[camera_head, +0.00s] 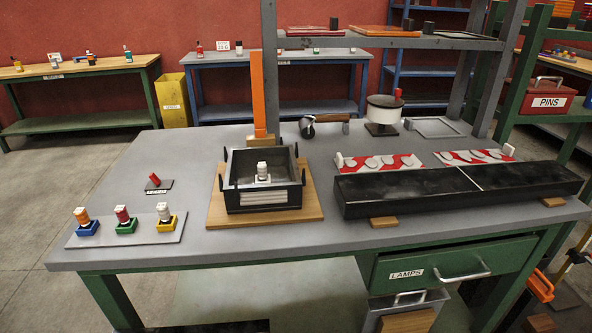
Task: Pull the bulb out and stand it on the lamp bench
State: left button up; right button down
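A small white piece (262,170), which looks like the bulb, stands upright in a light holder inside an open black box (262,200). The box sits on a wooden board (222,212) on the near grey bench (130,185). This bench has a green drawer labelled LAMPS (406,275); no other bench in view shows a readable lamp label. How deep the white piece sits in its holder is too small to tell. Neither of my grippers is in view.
A grey plate (150,236) at the front left carries orange, red and white-topped pieces in coloured bases. A red piece (154,179) is on a dark plate. A long black box (460,188) fills the right. An orange upright (258,95) stands behind the open box. Back benches (90,68) hold small items.

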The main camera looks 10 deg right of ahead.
aim_at(261, 171)
jog(key=z, duration=0.05)
jog(key=i, duration=0.5)
jog(key=k, duration=0.5)
jog(key=u, duration=3.4)
jog(key=k, duration=1.3)
jog(key=z, duration=1.75)
